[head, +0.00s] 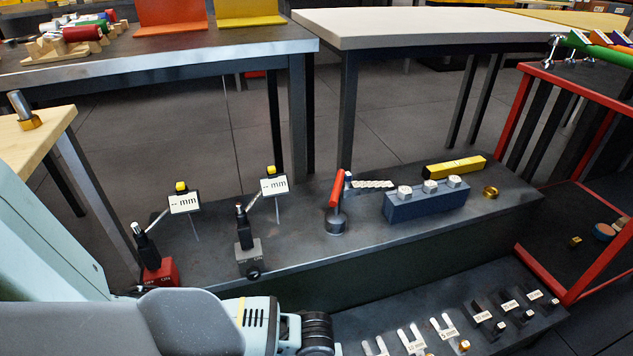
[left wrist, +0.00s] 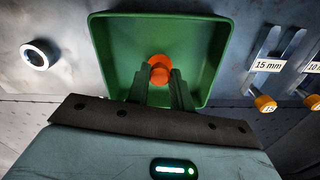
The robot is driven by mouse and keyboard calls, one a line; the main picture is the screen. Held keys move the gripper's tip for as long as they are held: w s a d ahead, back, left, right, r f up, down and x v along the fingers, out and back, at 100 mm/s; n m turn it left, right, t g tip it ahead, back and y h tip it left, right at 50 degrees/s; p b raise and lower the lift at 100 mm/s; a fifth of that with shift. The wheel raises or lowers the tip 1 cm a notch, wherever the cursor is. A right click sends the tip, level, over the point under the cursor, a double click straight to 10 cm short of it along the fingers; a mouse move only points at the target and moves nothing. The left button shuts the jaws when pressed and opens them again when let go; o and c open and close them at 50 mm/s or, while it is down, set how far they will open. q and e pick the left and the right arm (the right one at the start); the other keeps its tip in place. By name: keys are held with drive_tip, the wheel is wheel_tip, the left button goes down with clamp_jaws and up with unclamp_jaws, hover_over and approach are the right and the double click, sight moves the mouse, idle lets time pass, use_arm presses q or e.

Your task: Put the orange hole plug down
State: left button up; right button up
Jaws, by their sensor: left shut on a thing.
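The orange hole plug (left wrist: 159,66) is between the fingertips of my left gripper (left wrist: 161,82) in the left wrist view. The gripper is shut on it. Behind the plug, as the camera looks, is a green tray (left wrist: 104,40) with raised walls. The plug appears over the tray's inside; I cannot tell whether it touches the floor of the tray. In the head view my left arm covers the lower left, and neither the plug nor the green tray can be seen. My right gripper is not in view.
A white-rimmed ring (left wrist: 36,55) lies left of the tray. A labelled 15 mm holder (left wrist: 268,66) stands to its right. In the head view, a dark shelf (head: 310,250) carries dial stands, a red-handled tool (head: 336,205) and a blue block (head: 425,203).

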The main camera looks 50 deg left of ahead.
use_arm(q)
drive_tip(key=shift+f, duration=0.1)
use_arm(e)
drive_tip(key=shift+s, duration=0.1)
use_arm(q)
drive_tip(key=o, duration=0.9)
drive_tip(key=shift+o, duration=0.2)
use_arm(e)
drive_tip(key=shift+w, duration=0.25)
use_arm(q)
drive_tip(key=shift+r, duration=0.3)
wheel_tip(320, 180, up, 12)
drive_tip(key=p, duration=0.5)
drive_tip(key=shift+f, duration=0.15)
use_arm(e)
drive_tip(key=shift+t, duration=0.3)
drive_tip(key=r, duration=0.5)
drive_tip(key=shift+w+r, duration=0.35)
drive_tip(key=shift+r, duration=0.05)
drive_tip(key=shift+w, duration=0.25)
